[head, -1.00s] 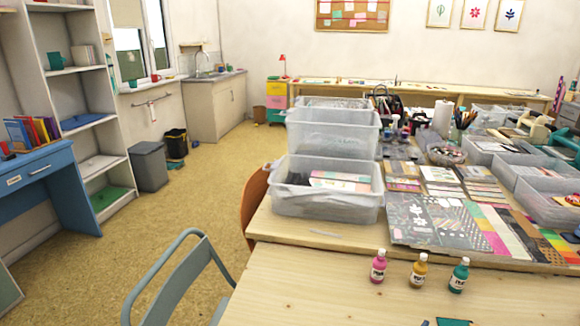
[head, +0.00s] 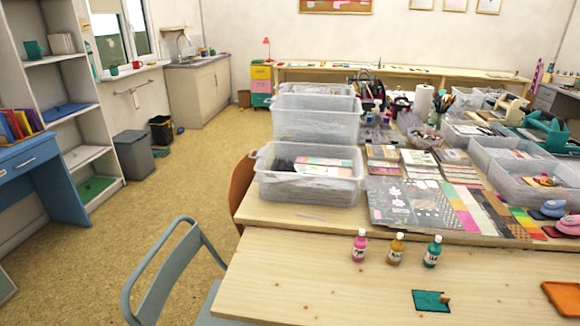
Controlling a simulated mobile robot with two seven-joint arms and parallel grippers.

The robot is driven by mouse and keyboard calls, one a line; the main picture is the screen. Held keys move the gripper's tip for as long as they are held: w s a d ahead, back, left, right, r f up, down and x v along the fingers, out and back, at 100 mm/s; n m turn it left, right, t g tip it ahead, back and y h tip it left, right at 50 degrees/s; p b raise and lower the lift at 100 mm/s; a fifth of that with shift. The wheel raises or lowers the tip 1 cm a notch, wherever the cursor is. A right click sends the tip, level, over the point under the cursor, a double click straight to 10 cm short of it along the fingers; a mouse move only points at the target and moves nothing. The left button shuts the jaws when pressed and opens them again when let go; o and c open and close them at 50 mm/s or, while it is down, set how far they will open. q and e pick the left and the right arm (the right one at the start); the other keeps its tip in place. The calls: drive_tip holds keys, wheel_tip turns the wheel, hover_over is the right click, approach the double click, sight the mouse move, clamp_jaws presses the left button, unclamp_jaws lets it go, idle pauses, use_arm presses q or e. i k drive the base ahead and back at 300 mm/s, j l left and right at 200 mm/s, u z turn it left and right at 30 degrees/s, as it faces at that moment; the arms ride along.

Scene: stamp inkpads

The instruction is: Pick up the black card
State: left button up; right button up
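I cannot tell for sure which thing is the black card. Dark patterned sheets (head: 392,203) lie flat on the far part of the table, behind the small bottles. To their right, a fan of coloured strips (head: 470,212) includes a dark one (head: 500,214). Neither of my grippers shows in the head view.
Pink (head: 359,246), amber (head: 397,249) and teal (head: 432,252) bottles stand on the near table (head: 300,285). A teal pad (head: 430,301) and an orange pad (head: 562,298) lie in front. Clear bins (head: 308,175) stand behind. A grey chair (head: 165,265) is at the left.

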sight(423, 300)
drive_tip(key=z, duration=1.15)
drive_tip(key=l+u, duration=0.15)
drive_tip(key=u, duration=0.25)
drive_tip(key=i+l+u, duration=0.1)
drive_tip(key=u, duration=0.25)
drive_tip(key=l+u, duration=0.45)
drive_tip(key=l, duration=0.45)
drive_tip(key=l+u, duration=0.1)
drive_tip(key=l, duration=1.25)
drive_tip(key=k+j, duration=0.05)
